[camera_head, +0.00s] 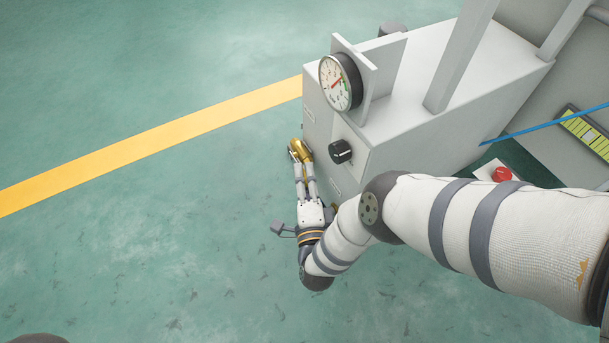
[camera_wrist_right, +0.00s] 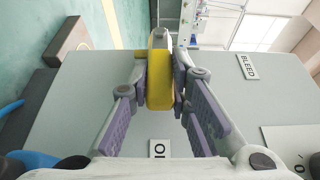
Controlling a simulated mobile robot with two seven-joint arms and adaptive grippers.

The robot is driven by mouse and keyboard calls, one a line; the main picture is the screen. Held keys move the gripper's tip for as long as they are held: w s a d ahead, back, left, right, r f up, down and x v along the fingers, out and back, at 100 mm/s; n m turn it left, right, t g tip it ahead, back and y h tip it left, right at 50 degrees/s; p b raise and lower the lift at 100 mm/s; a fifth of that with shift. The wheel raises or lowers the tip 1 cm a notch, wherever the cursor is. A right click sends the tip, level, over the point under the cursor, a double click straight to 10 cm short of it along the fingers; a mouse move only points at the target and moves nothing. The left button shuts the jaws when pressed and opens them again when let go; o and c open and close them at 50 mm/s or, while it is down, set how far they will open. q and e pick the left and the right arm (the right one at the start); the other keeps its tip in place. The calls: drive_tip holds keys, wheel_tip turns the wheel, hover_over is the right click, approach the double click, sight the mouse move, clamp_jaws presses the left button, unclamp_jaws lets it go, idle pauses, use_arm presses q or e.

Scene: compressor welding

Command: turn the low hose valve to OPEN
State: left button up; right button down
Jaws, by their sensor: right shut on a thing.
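The low hose valve's yellow handle (camera_head: 306,151) is on the lower part of the grey cabinet's side in the head view. In the right wrist view the yellow handle (camera_wrist_right: 160,82) stands between the purple-padded fingers. My right gripper (camera_head: 300,160) is shut on it, and it also shows in the right wrist view (camera_wrist_right: 161,88). The fingers hide part of the handle and the valve body. A white label (camera_wrist_right: 158,150) below the handle is only partly readable. My left gripper is not in view.
The grey cabinet (camera_head: 425,130) carries a round gauge (camera_head: 340,82) and a black knob (camera_head: 340,151) above the gripper. A BLEED label (camera_wrist_right: 247,66) is on its face. A red button (camera_head: 502,174) is farther right. The green floor (camera_head: 150,240) to the left is clear.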

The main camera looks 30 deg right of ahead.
drive_tip(key=c, duration=1.5)
unclamp_jaws()
drive_tip(key=shift+w, duration=0.15)
drive_tip(key=v, duration=0.7)
drive_tip(key=shift+s, duration=0.35)
